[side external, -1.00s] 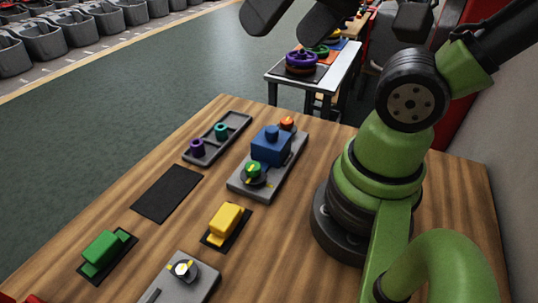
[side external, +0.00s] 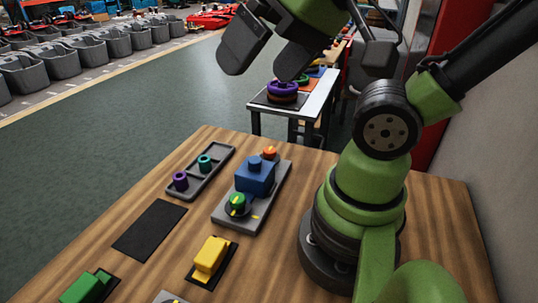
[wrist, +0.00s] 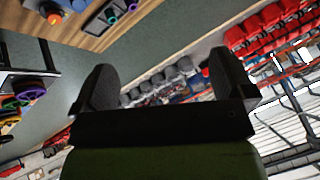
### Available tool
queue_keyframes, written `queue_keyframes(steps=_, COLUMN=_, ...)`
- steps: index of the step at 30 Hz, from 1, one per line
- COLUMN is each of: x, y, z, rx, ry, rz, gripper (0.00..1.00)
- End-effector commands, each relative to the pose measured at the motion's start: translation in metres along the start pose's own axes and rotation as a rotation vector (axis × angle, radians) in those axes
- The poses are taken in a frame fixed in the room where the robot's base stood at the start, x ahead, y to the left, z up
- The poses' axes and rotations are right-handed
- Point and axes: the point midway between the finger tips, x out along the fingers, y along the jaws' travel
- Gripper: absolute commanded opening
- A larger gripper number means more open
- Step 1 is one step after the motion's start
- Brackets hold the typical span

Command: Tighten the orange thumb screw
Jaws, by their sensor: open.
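The orange thumb screw (side external: 270,153) stands at the far end of a grey plate (side external: 250,217), behind a blue block (side external: 254,178) with a round knob on top. A green knob with a yellow mark (side external: 237,204) is at the plate's near end. My gripper (side external: 258,68) is open and empty, high above the table and well apart from the screw. In the wrist view, my gripper's two dark fingers (wrist: 162,70) are spread with nothing between them. The orange screw (wrist: 54,18) shows small at that view's upper left.
A grey tray (side external: 193,176) with a purple and a teal ring piece lies left of the plate. A black mat (side external: 150,229), a yellow block (side external: 211,256) and a green block (side external: 84,288) are nearer. A side table (side external: 318,95) with stacked rings stands beyond.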

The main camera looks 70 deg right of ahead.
Motion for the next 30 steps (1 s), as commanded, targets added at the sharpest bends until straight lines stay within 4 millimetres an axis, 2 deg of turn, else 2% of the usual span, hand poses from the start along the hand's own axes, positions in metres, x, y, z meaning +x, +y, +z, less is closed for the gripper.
queue_keyframes(steps=11, x=0.0, y=0.0, z=0.0, rx=0.0, ry=0.0, rz=0.0, gripper=1.0)
queue_keyframes(steps=12, x=0.0, y=0.0, z=0.0, rx=0.0, ry=0.0, rz=0.0, gripper=0.95)
queue_keyframes(steps=17, x=0.005, y=0.004, z=-0.006, rx=-0.075, ry=-0.014, rz=0.028, gripper=0.59)
queue_keyframes(steps=20, x=0.015, y=0.013, z=-0.019, rx=-0.237, ry=-0.052, rz=0.081, gripper=0.58)
queue_keyframes(steps=23, x=0.031, y=0.029, z=-0.035, rx=-0.478, ry=-0.127, rz=0.138, gripper=0.58)
queue_keyframes(steps=30, x=0.074, y=0.089, z=-0.064, rx=-1.108, ry=-0.386, rz=0.143, gripper=0.58)
